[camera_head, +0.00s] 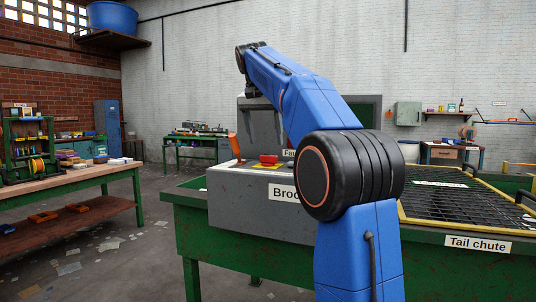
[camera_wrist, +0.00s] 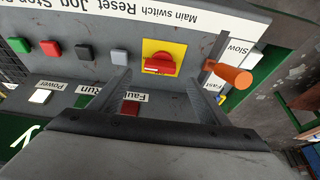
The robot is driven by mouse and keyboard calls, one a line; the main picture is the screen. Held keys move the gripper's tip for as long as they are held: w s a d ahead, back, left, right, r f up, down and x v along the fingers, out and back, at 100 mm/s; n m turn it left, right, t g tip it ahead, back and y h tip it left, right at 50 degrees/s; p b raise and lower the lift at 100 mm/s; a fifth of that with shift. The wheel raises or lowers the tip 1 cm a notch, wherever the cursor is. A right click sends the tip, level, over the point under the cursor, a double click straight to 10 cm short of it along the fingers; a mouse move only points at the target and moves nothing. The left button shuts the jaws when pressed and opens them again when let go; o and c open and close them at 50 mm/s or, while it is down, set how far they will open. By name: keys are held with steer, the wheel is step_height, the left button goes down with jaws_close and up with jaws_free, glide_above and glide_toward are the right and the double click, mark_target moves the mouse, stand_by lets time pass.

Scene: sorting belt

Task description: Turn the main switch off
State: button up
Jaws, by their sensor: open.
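The main switch (camera_wrist: 160,64) is a red rotary knob on a yellow plate (camera_wrist: 178,49), set in the grey control panel. Its handle bar lies roughly across the picture in the wrist view. In the head view the red knob (camera_head: 268,158) shows on top of the grey box, left of my arm. My gripper (camera_wrist: 159,72) is open and empty, with one finger on each side of the switch in the wrist view. In the head view my gripper (camera_head: 264,108) hangs above the knob, fingers downward, apart from it.
An orange-handled lever (camera_wrist: 232,76) stands up close beside the switch, by the Slow and Fast labels. Grey (camera_wrist: 119,56), black (camera_wrist: 84,52) and red (camera_wrist: 50,48) buttons line the other side. The mesh-covered Tail chute (camera_head: 460,205) is at right.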

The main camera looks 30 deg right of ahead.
mark_target(268, 156)
steer(key=x, duration=0.6)
steer(key=shift+w+d+f, duration=0.1)
steer(key=shift+f, duration=0.3)
steer(key=c, duration=1.1)
steer(key=shift+o, duration=0.2)
